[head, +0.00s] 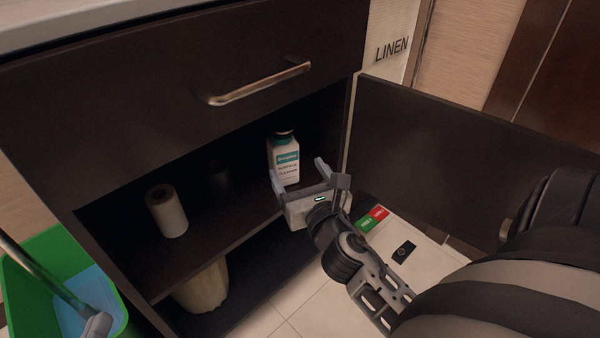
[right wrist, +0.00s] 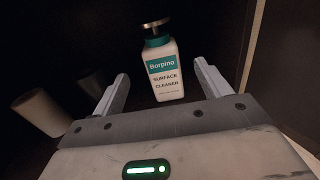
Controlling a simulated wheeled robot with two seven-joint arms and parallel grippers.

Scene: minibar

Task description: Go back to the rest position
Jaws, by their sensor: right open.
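My right gripper (head: 297,168) is open at the front of the open cabinet, level with its shelf. Just beyond its fingers, a white surface cleaner bottle (head: 286,160) with a teal label and dark cap stands upright on the shelf. In the right wrist view, the bottle (right wrist: 164,72) shows between and past the two spread fingertips (right wrist: 161,72). Nothing is held, and a gap shows on each side of the bottle. My left gripper is not in view.
A white roll (head: 167,212) stands on the shelf to the left. The drawer handle (head: 260,83) juts out above. The open cabinet door (head: 430,150) bounds the right side. A green bin (head: 50,250) stands at left. A pale container (head: 203,288) sits below the shelf.

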